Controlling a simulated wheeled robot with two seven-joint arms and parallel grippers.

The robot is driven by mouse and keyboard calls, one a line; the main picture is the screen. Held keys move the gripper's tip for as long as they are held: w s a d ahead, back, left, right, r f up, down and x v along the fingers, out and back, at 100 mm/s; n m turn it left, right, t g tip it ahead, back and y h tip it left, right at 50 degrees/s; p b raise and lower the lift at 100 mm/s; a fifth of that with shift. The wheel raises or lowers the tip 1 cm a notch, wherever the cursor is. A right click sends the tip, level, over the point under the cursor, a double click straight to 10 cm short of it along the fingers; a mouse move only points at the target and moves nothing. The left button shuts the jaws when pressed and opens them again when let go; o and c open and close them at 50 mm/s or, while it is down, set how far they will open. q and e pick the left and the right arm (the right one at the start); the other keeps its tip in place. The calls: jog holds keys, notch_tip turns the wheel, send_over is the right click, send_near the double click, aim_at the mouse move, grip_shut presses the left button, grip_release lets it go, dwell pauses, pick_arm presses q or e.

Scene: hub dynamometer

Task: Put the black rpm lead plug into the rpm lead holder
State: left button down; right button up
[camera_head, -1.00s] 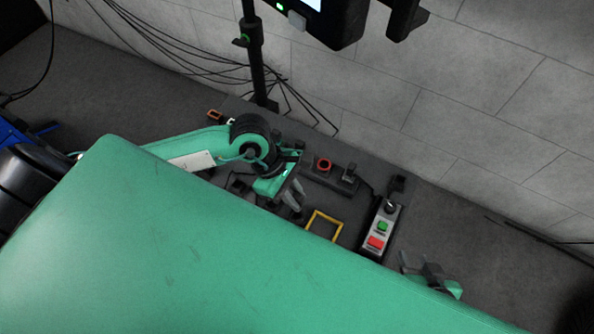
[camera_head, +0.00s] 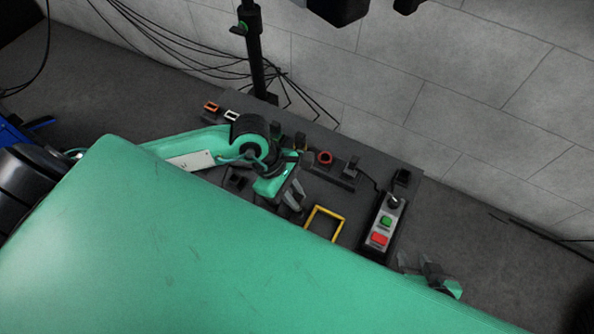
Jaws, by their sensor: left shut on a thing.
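My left gripper (camera_head: 293,198) is shut low over the dark board, left of the yellow frame (camera_head: 324,223). It holds a thing that I cannot make out, as the fingers and wrist hide it. I cannot pick out the black rpm lead plug for certain. The rpm lead holder is not clearly identifiable either; a dark strip with a red ring (camera_head: 325,158) and a black upright piece (camera_head: 351,167) lies beyond the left gripper. My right gripper (camera_head: 417,264) is apart from these at the lower right, its fingers seemingly spread and empty.
A control box with green and red buttons (camera_head: 382,229) stands right of the yellow frame. Orange (camera_head: 211,106) and white (camera_head: 231,115) pieces sit at the board's far left. A black pole (camera_head: 257,60), loose cables and a grey wall are behind. Bare floor lies right.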

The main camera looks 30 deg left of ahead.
pick_arm(q)
jog(key=shift+f, duration=0.15)
jog(key=shift+f+b, duration=1.35)
jog(key=shift+b, duration=0.15)
jog(key=c, duration=1.3)
grip_release()
jog(key=shift+o, duration=0.2)
jog(key=p+v, duration=0.2)
jog(key=v, duration=1.2)
jog(key=shift+d, duration=0.15)
